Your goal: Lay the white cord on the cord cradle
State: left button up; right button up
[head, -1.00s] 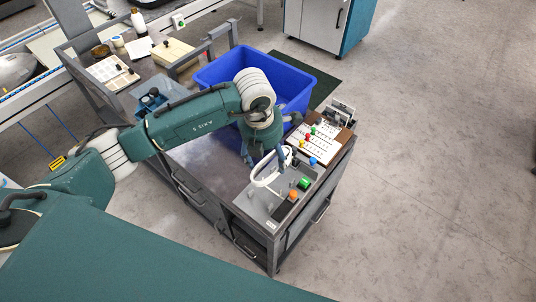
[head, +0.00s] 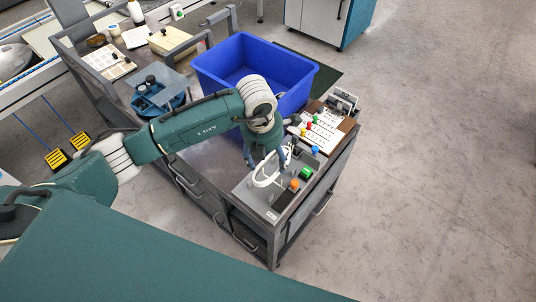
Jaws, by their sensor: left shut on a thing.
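My left gripper (head: 274,163) points down over the grey panel and is shut on the white cord (head: 262,182). The cord hangs in a loop below and beside the fingers, at the panel's left side. The grey panel (head: 262,205) lies on the front end of the workbench and carries coloured buttons. I cannot clearly make out the cord cradle; small grey fittings on the panel are partly hidden by the cord and gripper. I cannot tell whether the cord touches the panel. My right gripper is not in view.
An orange button (head: 295,185) and a green button (head: 306,173) stand on the panel's right side. A white board (head: 322,131) with coloured knobs lies behind it. A large blue bin (head: 222,80) stands behind my arm. The floor at right is clear.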

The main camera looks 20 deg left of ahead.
pick_arm(q)
notch_tip(320, 180, down, 3)
jog(key=shift+f+b, duration=0.15)
jog(key=shift+b, duration=0.75)
notch_tip(320, 180, down, 3)
jog(key=shift+r+b, duration=0.15)
jog(key=shift+b, duration=1.1)
jog(key=shift+s+f, duration=0.25)
jog(key=shift+s, duration=0.1)
jog(key=o, duration=1.3)
jog(key=shift+d+f, duration=0.1)
jog(key=shift+o, duration=0.3)
jog(key=shift+w+f, duration=0.15)
jog(key=shift+w, duration=0.15)
jog(key=shift+r, duration=0.25)
